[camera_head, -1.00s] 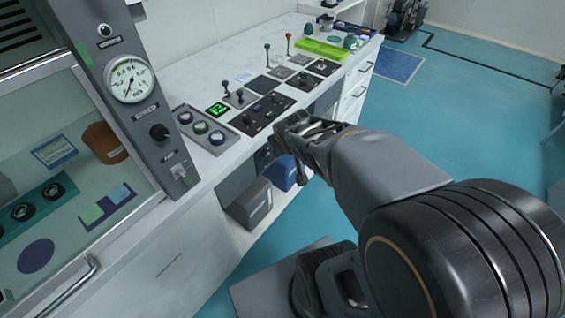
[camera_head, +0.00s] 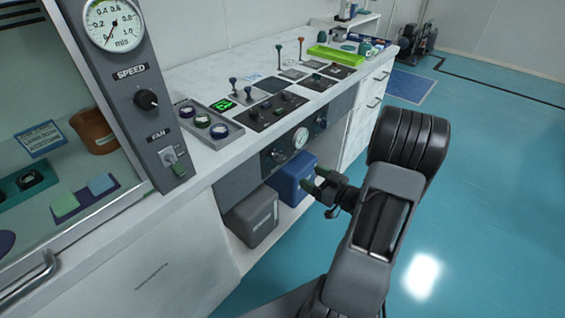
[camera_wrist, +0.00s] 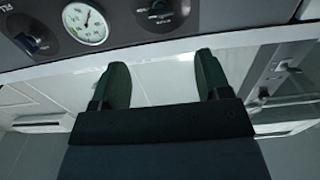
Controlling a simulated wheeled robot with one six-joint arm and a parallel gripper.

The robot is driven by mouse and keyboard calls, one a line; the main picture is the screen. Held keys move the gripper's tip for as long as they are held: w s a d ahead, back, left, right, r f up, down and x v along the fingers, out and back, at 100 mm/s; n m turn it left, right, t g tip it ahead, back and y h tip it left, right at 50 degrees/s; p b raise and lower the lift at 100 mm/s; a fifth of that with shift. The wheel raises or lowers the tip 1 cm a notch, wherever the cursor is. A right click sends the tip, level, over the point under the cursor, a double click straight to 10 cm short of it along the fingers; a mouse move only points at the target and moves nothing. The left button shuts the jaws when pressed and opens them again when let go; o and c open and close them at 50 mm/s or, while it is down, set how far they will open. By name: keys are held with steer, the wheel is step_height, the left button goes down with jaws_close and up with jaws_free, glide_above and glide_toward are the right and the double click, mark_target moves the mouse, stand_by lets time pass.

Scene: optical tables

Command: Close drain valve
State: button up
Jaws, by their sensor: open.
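A dark panel on the bench front carries a round white gauge (camera_head: 300,138) between two dark valve knobs, a left one (camera_head: 277,155) and a right one (camera_head: 320,123). The labels are too small to read, so I cannot tell which is the drain valve. My gripper (camera_head: 313,179) is open and empty, below and in front of this panel, near the blue bin. In the wrist view its two dark green fingers (camera_wrist: 162,65) stand apart with nothing between them. The gauge (camera_wrist: 85,22), left knob (camera_wrist: 38,40) and right knob (camera_wrist: 163,10) lie beyond the fingertips.
A blue bin (camera_head: 291,178) and a grey bin (camera_head: 252,217) stand on the shelf under the panel. The bench top holds button and lever panels (camera_head: 268,108) and a bright green tray (camera_head: 335,54). The floor at right is clear.

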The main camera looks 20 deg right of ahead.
mark_target(283, 159)
steer(key=x, duration=1.3)
steer(key=shift+b, duration=0.4)
steer(key=shift+c, duration=0.3)
